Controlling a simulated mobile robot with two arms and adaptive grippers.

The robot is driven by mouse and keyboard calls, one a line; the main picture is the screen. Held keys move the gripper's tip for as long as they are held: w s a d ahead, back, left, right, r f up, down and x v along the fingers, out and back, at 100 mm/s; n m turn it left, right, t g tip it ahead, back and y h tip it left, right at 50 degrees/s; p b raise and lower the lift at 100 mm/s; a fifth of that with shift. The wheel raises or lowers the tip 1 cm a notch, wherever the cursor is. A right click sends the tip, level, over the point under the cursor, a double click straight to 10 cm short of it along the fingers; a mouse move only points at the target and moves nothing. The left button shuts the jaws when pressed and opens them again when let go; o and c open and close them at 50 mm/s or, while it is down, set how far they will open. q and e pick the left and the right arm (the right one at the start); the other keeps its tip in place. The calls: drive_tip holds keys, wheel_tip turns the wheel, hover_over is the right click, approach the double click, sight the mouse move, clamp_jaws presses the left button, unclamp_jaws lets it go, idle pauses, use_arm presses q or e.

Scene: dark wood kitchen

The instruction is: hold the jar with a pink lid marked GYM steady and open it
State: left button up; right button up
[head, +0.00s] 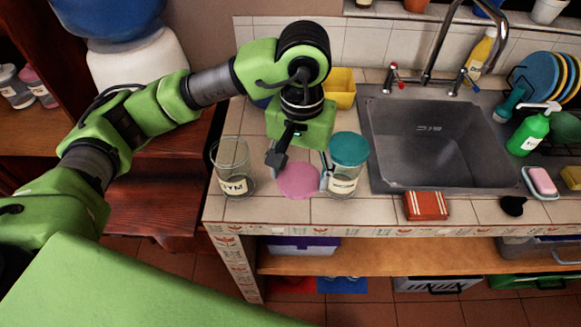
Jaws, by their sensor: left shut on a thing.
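The clear glass jar marked GYM (234,170) stands upright on the tiled counter, its top uncovered. The round pink lid (298,182) is apart from it, to its right. My left gripper (299,172) reaches down from above and is shut on the pink lid, with a finger at each side of it. I cannot tell whether the lid touches the counter or is held just above it. My right gripper is not in view.
A similar jar with a teal lid (348,152) stands close to the right of my left gripper. Further right are a sink (432,145), a red box (426,206) at the front edge and a green soap bottle (528,135). A yellow container (340,88) is behind.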

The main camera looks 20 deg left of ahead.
use_arm(q)
drive_tip(key=w+a+f+p, duration=0.1)
drive_tip(key=w+f, duration=0.1)
drive_tip(key=w+a+f+p, duration=0.1)
drive_tip(key=w+a+f, duration=0.1)
drive_tip(key=w+f, duration=0.1)
drive_tip(key=w+a+f+p, duration=0.1)
drive_tip(key=w+f, duration=0.1)
drive_tip(key=w, duration=0.1)
drive_tip(key=shift+a+f, duration=0.2)
drive_tip(key=f+p, duration=0.2)
drive_tip(key=f, duration=0.1)
drive_tip(key=shift+w+a, duration=0.1)
drive_tip(key=shift+w, duration=0.1)
drive_tip(key=shift+f, duration=0.35)
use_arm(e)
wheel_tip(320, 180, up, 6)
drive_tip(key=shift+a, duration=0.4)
use_arm(q)
drive_tip(key=shift+f, duration=0.15)
drive_tip(key=o, duration=1.2)
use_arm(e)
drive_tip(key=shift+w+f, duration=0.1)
